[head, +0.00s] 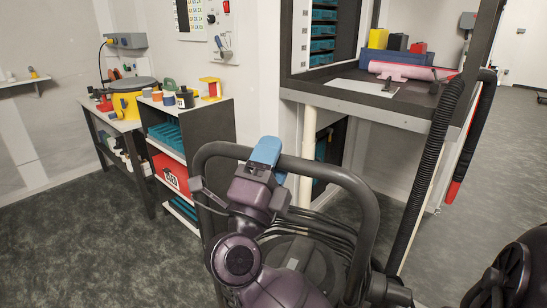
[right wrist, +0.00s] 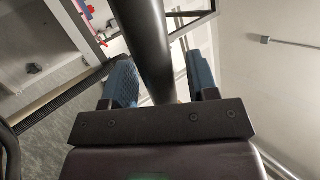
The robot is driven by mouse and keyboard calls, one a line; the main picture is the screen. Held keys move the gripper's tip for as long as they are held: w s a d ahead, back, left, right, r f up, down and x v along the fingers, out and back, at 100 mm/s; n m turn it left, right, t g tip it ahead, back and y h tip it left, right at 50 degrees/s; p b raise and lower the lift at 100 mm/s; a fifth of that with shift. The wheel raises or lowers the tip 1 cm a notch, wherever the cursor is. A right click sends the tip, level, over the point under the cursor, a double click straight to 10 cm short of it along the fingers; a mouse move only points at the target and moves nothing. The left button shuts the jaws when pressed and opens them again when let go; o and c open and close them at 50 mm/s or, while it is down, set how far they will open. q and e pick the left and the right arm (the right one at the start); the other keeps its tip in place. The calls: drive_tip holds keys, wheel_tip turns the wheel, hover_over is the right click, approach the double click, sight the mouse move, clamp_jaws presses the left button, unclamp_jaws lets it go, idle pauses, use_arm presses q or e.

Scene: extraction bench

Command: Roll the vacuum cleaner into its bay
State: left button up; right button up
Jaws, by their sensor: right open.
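The vacuum cleaner (head: 300,258) stands in front of me in the head view, with a dark looped push handle (head: 345,178) and coiled black cable. My right arm covers part of its body. My right gripper (head: 268,158) is at the top bar of the handle, its blue fingers around the bar. In the right wrist view, the dark bar (right wrist: 150,45) passes between the two open fingers (right wrist: 162,78), with a gap visible at the left finger. My left gripper is not in view. The open space under the workbench (head: 360,112) lies beyond the vacuum; I cannot tell whether this is the bay.
A ribbed black hose (head: 428,165) rises right of the vacuum, in front of the bench. A dark shelf unit (head: 212,135) with teal bins and a red box stands left. A side table (head: 118,124) is farther left. Grey floor (head: 75,235) is clear at left.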

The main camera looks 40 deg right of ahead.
clamp_jaws()
idle(0.3)
